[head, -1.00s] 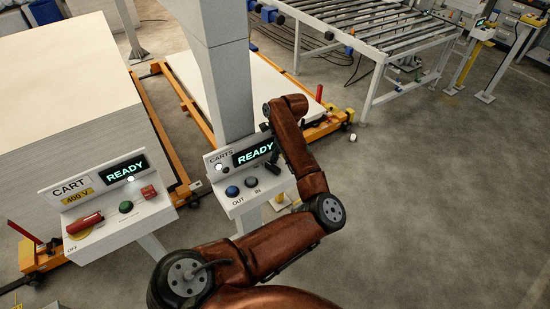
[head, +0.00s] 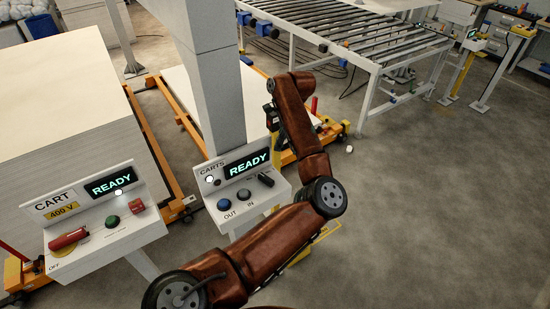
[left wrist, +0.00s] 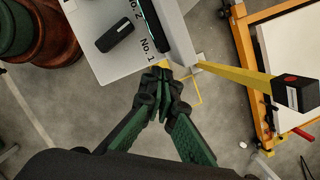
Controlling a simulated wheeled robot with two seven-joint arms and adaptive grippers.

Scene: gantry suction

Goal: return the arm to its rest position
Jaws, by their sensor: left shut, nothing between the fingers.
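My left arm reaches in from the bottom of the head view. Its gripper (head: 273,122) shows there only as a small dark part beside the forearm, to the right of the CARTS panel (head: 238,207). In the left wrist view the gripper's green fingers (left wrist: 163,76) are shut and empty. They appear just off the edge of the panel (left wrist: 125,62), which bears No. 1 and No. 2 labels and a black selector (left wrist: 115,33). The CARTS display (head: 247,164) reads READY. My right gripper is in neither view.
The CART 400 V panel (head: 103,235), with a red handle and READY display, stands at left. Behind are a sheet stack (head: 60,85), a grey post (head: 215,80), an orange-framed cart (head: 160,135) and a roller conveyor (head: 350,35).

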